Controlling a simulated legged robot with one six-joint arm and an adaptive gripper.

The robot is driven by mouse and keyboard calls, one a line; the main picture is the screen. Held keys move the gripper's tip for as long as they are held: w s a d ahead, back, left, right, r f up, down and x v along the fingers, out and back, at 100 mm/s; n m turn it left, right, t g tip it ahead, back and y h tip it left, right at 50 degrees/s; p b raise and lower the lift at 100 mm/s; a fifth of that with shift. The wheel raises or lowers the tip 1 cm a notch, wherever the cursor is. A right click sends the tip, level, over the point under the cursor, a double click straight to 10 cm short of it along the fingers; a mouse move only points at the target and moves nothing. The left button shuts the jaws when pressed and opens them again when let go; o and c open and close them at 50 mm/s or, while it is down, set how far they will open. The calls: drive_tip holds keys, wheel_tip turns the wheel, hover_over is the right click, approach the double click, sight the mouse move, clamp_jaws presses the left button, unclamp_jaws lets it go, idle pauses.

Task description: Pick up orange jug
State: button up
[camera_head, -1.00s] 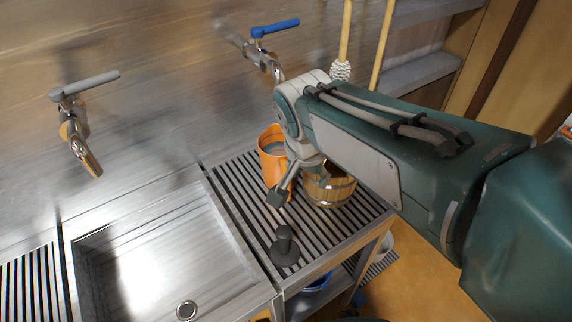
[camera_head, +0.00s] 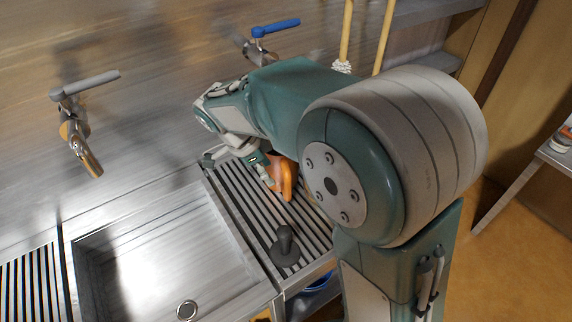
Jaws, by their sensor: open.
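The orange jug (camera_head: 284,178) stands on the slatted drain rack (camera_head: 240,196) to the right of the sink. Only part of its orange side shows; my arm covers its top and back. My gripper (camera_head: 243,163) is open, low over the rack at the jug's left. One finger appears close to the jug's left side; I cannot tell whether it touches. No jug wall can be seen between the fingers.
A dark plunger-like object (camera_head: 285,245) stands at the rack's front. The empty sink basin (camera_head: 160,255) lies to the left. A grey-handled tap (camera_head: 80,135) and a blue-handled tap (camera_head: 268,40) are on the back wall. My arm hides the rack's right part.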

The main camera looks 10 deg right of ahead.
approach(286, 200)
drive_tip(key=shift+d+f, duration=0.4)
drive_tip(key=shift+d, duration=0.35)
drive_tip(key=x, duration=0.5)
drive_tip(key=shift+w+d+r, duration=0.15)
drive_tip(key=shift+w+d, duration=0.15)
drive_tip(key=shift+d, duration=0.05)
clamp_jaws()
